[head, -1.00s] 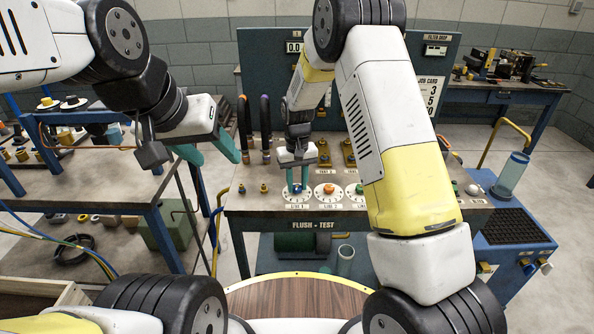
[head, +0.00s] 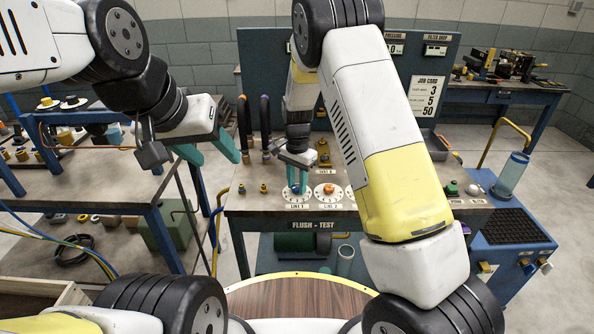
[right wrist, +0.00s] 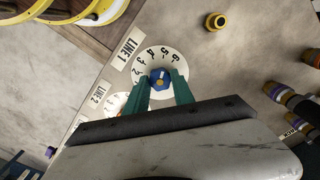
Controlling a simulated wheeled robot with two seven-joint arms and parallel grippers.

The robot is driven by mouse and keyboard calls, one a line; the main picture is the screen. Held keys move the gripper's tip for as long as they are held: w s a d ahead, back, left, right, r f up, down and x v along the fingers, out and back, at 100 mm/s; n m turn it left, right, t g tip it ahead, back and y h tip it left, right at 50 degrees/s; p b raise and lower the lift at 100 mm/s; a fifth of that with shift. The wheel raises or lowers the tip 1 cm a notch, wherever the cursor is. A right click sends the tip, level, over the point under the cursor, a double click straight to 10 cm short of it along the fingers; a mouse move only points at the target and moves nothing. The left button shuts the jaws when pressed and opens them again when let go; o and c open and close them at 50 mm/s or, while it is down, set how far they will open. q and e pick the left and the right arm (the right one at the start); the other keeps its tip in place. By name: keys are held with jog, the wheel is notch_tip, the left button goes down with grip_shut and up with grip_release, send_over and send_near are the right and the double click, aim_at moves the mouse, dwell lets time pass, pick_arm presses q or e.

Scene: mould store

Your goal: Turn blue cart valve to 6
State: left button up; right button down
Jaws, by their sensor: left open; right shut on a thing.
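The blue valve knob (right wrist: 160,77) sits at the middle of a white numbered dial (right wrist: 172,60) beside the LINE 1 label (right wrist: 123,50). In the head view the LINE 1 dial (head: 297,196) is at the front left of the flush-test cart (head: 260,222). My right gripper (head: 298,184) reaches down over it with its green fingers on both sides of the knob, shut on it; the fingers also show in the right wrist view (right wrist: 160,84). Its pointer reading is too small to tell. My left gripper (head: 218,155) is open and empty, left of the cart.
The LINE 2 dial with an orange knob (head: 328,189) is just right of LINE 1. Small brass fittings (head: 263,188) stand to the left. A job card (head: 430,97) on the back panel reads 3, 5, 50. A clear cylinder (head: 511,174) stands at the right.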

aim_at(297, 187)
jog(key=m, duration=0.5)
jog(key=shift+w, duration=0.1)
dwell(0.5)
jog(key=c, duration=1.1)
grip_release()
jog(key=shift+r, duration=3.95)
jog(key=shift+r, duration=0.1)
